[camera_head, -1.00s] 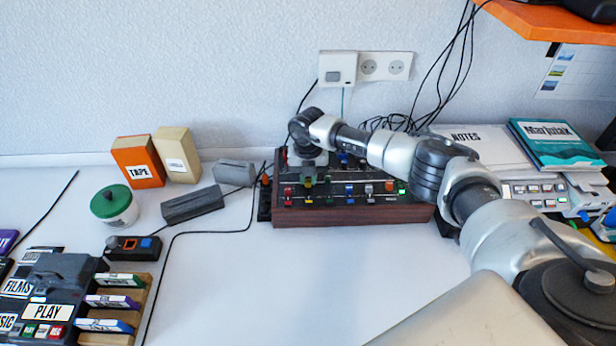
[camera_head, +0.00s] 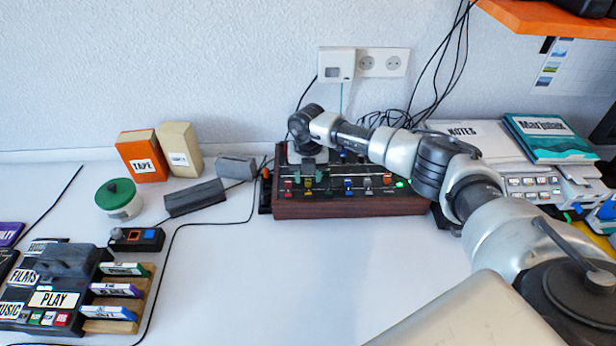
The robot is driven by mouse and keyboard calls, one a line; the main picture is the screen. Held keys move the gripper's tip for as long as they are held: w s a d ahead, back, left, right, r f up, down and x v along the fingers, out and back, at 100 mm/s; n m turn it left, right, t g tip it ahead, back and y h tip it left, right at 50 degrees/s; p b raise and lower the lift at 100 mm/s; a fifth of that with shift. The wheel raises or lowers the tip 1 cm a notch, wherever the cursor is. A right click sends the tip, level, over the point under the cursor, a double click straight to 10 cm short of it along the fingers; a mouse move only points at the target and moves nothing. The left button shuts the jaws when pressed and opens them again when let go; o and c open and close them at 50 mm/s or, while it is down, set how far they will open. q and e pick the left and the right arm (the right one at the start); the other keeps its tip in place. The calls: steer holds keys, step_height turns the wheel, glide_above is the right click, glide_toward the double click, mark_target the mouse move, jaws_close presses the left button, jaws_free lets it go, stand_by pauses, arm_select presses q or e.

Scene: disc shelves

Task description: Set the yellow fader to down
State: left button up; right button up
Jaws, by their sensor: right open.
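The dark console with a wooden front (camera_head: 350,208) stands against the wall, with a row of coloured faders on its top. The yellow fader (camera_head: 309,185) is near its left end, between a red fader (camera_head: 289,185) and a green one (camera_head: 328,190). My right gripper (camera_head: 308,175) points down over the console, just above and behind the yellow fader. Its two fingers are spread apart, with nothing seen between them. The fader's exact slot position is too small to tell. My left gripper is out of view.
My right arm crosses the console's right part. A grey block (camera_head: 194,198), a green-lidded jar (camera_head: 119,200) and boxes (camera_head: 142,157) stand left. A player with discs (camera_head: 52,290) is at the front left. The middle front table is clear.

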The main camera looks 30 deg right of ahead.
mark_target(308, 179)
step_height(308, 179, up, 10)
steer(key=shift+f+b, duration=0.15)
steer(key=shift+b, duration=0.25)
